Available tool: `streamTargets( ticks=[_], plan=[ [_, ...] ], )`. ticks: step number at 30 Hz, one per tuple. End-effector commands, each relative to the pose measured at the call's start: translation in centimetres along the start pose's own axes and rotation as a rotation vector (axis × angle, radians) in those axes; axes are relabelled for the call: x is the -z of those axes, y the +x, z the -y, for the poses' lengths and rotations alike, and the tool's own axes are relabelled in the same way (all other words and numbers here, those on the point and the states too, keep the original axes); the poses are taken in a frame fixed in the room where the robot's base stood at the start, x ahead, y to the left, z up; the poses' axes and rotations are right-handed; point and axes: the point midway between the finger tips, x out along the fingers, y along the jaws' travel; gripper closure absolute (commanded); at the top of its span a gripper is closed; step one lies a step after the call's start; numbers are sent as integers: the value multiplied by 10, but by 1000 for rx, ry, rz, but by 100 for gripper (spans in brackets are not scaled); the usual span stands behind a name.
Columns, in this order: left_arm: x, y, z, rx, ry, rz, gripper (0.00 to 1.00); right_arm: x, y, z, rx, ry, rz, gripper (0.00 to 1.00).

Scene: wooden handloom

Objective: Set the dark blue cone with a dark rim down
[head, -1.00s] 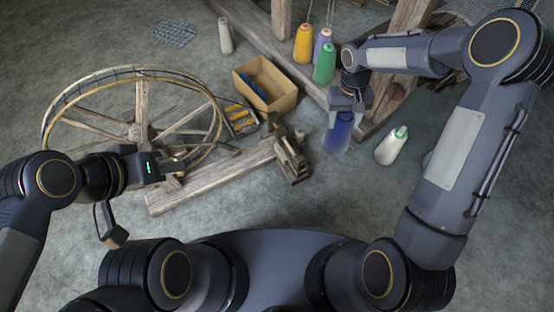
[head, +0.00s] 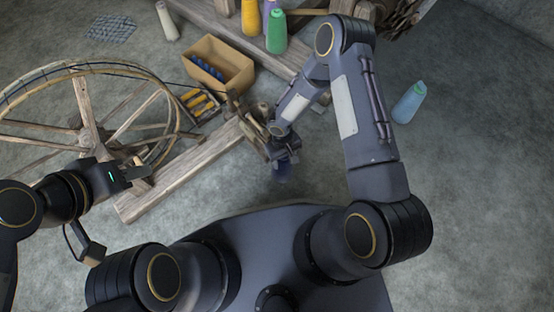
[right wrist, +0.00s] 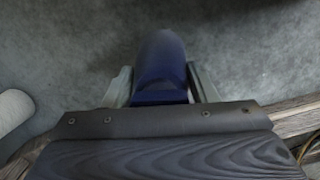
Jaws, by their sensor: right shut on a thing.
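The dark blue cone (head: 284,174) hangs below my right gripper (head: 285,152), close to my base in the head view. In the right wrist view the cone (right wrist: 160,62) sits between the two fingers of my right gripper (right wrist: 160,86), which is shut on it. Its dark rim cannot be made out. I cannot tell whether its lower end touches the floor. My left gripper (head: 138,173) is at the left, by the spinning wheel, with no thing seen in it; its finger gap is unclear.
The spinning wheel (head: 90,122) and its wooden beam (head: 185,172) lie left of the cone. A cardboard box (head: 235,78) stands behind.

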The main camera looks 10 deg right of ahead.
Motion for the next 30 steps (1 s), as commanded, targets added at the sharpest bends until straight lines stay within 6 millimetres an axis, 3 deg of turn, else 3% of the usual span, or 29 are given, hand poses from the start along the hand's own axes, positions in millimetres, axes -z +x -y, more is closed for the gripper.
streamTargets(
  ticks=[12, 23, 24, 28, 30],
  plan=[
    [-9, 18, 8, 0, 0, 0, 64, 8, 46, 0, 1, 1, -1, 98],
    [-10, 20, 9, 0, 0, 0, 64, 8, 49, 0, 0, 0, -2, 98],
    [-10, 20, 9, 0, 0, 0, 64, 8, 49, 0, 0, 0, -1, 45],
    [-10, 19, 9, 0, 0, 0, 64, 8, 48, 0, 0, 0, -1, 28],
    [-10, 19, 9, 0, 0, 0, 64, 8, 48, 0, 0, 0, -1, 26]
  ],
)
